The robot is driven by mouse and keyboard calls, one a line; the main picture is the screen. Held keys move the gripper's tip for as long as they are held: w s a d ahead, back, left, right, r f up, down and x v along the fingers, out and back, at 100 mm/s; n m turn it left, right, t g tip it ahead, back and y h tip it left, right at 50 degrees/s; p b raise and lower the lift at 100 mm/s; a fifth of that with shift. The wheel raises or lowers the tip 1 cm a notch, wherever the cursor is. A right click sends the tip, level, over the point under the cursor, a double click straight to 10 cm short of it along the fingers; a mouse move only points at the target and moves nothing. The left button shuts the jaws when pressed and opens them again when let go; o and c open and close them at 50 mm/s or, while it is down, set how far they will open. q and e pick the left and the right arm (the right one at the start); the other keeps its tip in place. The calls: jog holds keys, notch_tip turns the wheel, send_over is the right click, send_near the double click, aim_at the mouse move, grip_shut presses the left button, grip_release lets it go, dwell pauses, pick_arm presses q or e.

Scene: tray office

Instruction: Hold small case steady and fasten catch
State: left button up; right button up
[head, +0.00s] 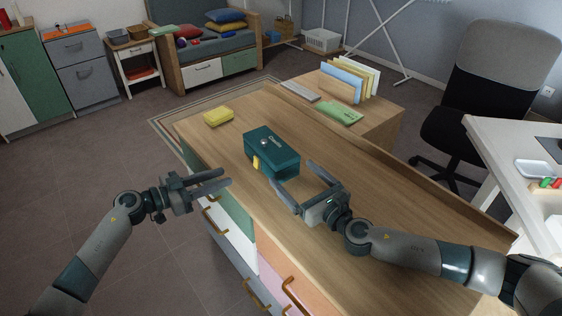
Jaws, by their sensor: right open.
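The small case (273,148) is a teal box with pale lettering on top. It sits on the wooden desk top, and its lid looks closed. A yellow catch (256,163) shows on its side facing the desk's left edge; whether it is fastened cannot be told. My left gripper (226,177) is open and empty, left of the case and apart from it, near the desk's edge. My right gripper (292,174) is open, with its fingers pointing at the near right end of the case. Whether its fingertips touch the case is unclear.
A yellow box (218,116) lies behind left. A green booklet (340,114), a grey keyboard-like bar (300,91) and a file rack (350,79) are at the back. A raised ledge runs along the desk's right side.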

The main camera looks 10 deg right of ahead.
aim_at(282, 161)
jog(key=x, duration=0.7)
jog(key=shift+w+a+r, duration=0.1)
jog(key=shift+w+r, duration=0.05)
jog(key=shift+w, duration=0.1)
jog(key=c, duration=1.3)
pick_arm(q)
grip_shut()
pick_arm(e)
jog(key=shift+c, duration=0.2)
pick_arm(q)
jog(key=s+a+r+m+g+y, duration=0.1)
jog(key=s+a+r+m+y, duration=0.1)
jog(key=m, duration=1.6)
notch_tip(282, 161, up, 2)
jog(key=shift+a+r+m+y, duration=0.15)
jog(key=shift+a+m+y, duration=0.15)
jog(key=shift+a+y, duration=0.55)
jog(key=shift+a+h, duration=0.2)
jog(key=shift+h, duration=0.05)
